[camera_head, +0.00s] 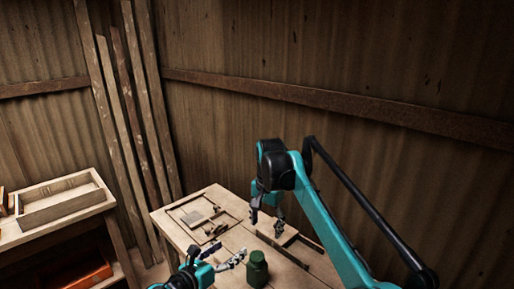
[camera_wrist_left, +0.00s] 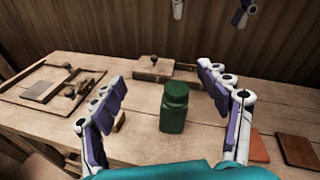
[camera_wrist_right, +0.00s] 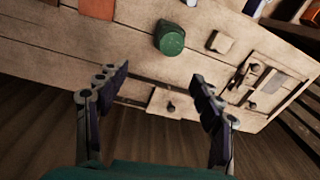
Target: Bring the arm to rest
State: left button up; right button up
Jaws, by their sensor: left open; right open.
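My left gripper (camera_head: 228,253) is open and empty over the near part of the wooden table (camera_head: 230,243), to the left of a green lidded jar (camera_head: 257,269). In the left wrist view the jar (camera_wrist_left: 174,108) stands upright beyond the open fingers (camera_wrist_left: 160,88), touching neither. My right gripper (camera_head: 266,225) is open, fingers pointing down, above the table by a wooden block with a dark knob (camera_wrist_left: 153,68). In the right wrist view its fingers (camera_wrist_right: 158,80) are apart with nothing held; the knobbed block (camera_wrist_right: 160,101) shows between them.
A wooden frame with a grey tile (camera_head: 196,217) lies at the table's left. Reddish-brown tiles (camera_wrist_left: 298,150) lie right of the jar. A small tan block (camera_wrist_left: 119,121) is near the left fingers. A side bench holds a wooden tray (camera_head: 62,203). Corrugated walls stand behind.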

pick_arm(q)
jog(key=a+r+n+t+y, duration=0.3)
jog(key=a+r+n+t, duration=0.1)
jog(key=r+n, duration=0.4)
jog(key=s+a+r+n+y, duration=0.1)
jog(key=s+a+n+y, duration=0.1)
jog(key=a+n+y, duration=0.45)
jog(key=s+a+r+n+y, duration=0.2)
jog(key=s+a+n, duration=0.1)
jog(key=n, duration=0.6)
pick_arm(e)
jog(key=s+d+n+t, duration=0.35)
jog(key=s+d, duration=0.55)
jog(key=s, duration=0.5)
pick_arm(q)
jog(key=s+d+f+n+g+h, duration=0.2)
jog(key=s+d+f+n+g, duration=0.2)
jog(key=s+f+n+g, duration=0.6)
jog(key=s+f+n, duration=0.6)
jog(key=s, duration=0.3)
jog(key=shift+s+d+f, duration=0.15)
jog(key=shift+s+f, duration=0.15)
pick_arm(e)
jog(key=s+d+f+n+t, duration=0.1)
jog(key=s+d+f+n, duration=0.1)
jog(key=s+f, duration=0.4)
jog(key=s+d+f+n+t, duration=0.2)
jog(key=s+d+f, duration=0.2)
jog(key=s, duration=0.5)
notch_tip(320, 180, down, 2)
